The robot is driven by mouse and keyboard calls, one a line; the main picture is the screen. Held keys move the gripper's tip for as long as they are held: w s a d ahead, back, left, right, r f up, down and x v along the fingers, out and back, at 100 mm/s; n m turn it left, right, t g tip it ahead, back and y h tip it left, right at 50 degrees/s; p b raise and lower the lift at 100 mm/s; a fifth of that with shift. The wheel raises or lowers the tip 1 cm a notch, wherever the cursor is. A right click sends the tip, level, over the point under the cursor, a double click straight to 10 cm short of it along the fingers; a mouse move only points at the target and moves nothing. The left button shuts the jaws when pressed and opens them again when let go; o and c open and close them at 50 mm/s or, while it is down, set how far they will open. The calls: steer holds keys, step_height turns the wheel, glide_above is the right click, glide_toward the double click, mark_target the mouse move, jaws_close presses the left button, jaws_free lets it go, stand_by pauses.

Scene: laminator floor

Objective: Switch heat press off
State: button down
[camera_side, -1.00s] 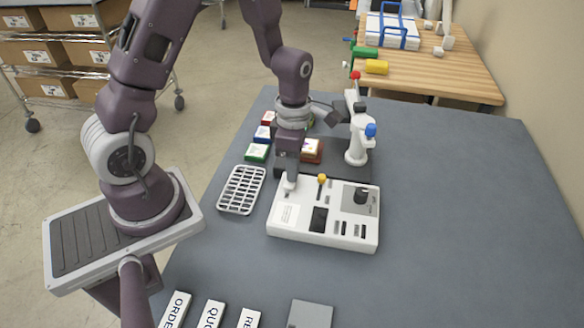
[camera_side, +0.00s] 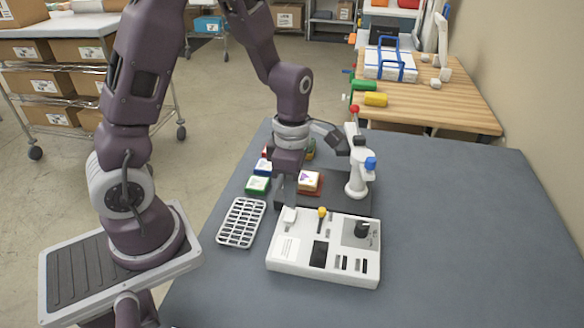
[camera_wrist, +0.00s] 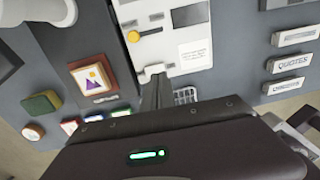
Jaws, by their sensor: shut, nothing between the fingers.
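A white control box (camera_side: 315,262) lies on the grey table, with a yellow-tipped lever (camera_side: 322,212), a black knob (camera_side: 362,229) and dark slots on top. A small white switch-like part (camera_side: 289,215) sits at its back left corner; it also shows in the wrist view (camera_wrist: 152,71). My gripper (camera_side: 290,202) is shut and empty, pointing down, with its tips at or just above this part. I cannot tell whether they touch it. In the wrist view my fingertips (camera_wrist: 156,88) lie right beside it. The switch's position is not clear.
Behind the box stands a white press-like stand (camera_side: 358,178) with blue and red knobs on a dark base. A framed picture block (camera_side: 309,181) lies on that base. A white slotted rack (camera_side: 241,222) lies left of the box. The table's right side is clear.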

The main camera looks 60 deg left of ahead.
mark_target(291, 216)
step_height(291, 216, up, 10)
steer(key=shift+w+a, duration=0.25)
steer(key=shift+w, duration=0.05)
steer(key=shift+f, duration=0.1)
steer(key=s+d+r+m+t, duration=0.1)
steer(key=s+r+m+t, duration=0.2)
steer(key=m, duration=1)
steer(key=s+d+r+m+t, duration=0.2)
steer(key=s+r+m, duration=0.4)
steer(key=s+m, duration=0.4)
steer(key=shift+s+r+m+t+y, duration=0.35)
steer(key=shift+m+t, duration=0.25)
steer(key=shift+m, duration=1.4)
steer(key=shift+d, duration=0.1)
